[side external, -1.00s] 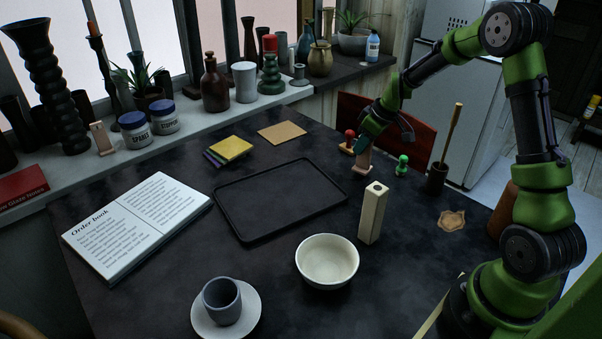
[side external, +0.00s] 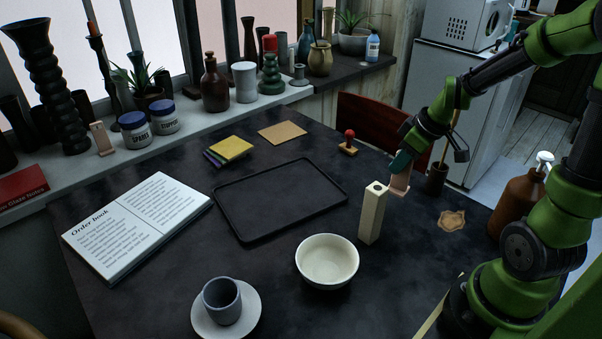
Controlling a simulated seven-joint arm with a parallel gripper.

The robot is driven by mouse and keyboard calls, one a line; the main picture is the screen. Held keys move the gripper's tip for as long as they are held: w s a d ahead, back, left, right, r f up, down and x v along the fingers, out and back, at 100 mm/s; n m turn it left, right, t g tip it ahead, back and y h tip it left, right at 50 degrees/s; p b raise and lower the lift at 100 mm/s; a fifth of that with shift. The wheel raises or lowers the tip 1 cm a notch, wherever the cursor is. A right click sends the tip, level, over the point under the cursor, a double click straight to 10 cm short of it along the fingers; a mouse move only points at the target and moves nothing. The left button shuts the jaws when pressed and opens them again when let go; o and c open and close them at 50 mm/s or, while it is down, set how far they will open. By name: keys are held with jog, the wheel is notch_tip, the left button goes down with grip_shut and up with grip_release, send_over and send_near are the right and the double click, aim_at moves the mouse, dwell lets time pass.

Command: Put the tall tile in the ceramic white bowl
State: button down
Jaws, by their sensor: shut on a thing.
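A pinkish-tan tile (side external: 400,184) is held upright in my gripper (side external: 402,164), right of centre. My gripper is shut on its upper part. The tile appears to hang just above the table, behind and right of a tall cream square block with a hole in its top (side external: 372,214). The ceramic white bowl (side external: 327,262) stands on the table in front, left of and nearer than the block. It looks empty.
A black tray (side external: 280,199) lies mid-table, left of the block. A grey cup (side external: 222,301) on a saucer (side external: 250,322) and an open order book (side external: 138,225) are further left. A red-knobbed stamp (side external: 349,142) and a dark pot (side external: 436,179) flank my gripper.

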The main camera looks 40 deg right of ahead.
notch_tip(320, 180, up, 11)
jog(key=shift+f, duration=0.15)
jog(key=s+a+n+g+y, duration=0.2)
jog(key=a+n+g+y, duration=0.25)
jog(key=a+n, duration=1.7)
jog(key=a+f+m, duration=0.1)
jog(key=f, duration=0.4)
jog(key=a+f+m, duration=0.2)
jog(key=f, duration=0.3)
jog(key=a+f+m+h, duration=0.1)
jog(key=a+f+m, duration=0.1)
jog(key=f, duration=0.3)
jog(key=shift+f, duration=0.1)
jog(key=shift+f, duration=0.3)
jog(key=c, duration=1.5)
grip_release()
jog(key=shift+f, duration=0.15)
jog(key=o, duration=0.5)
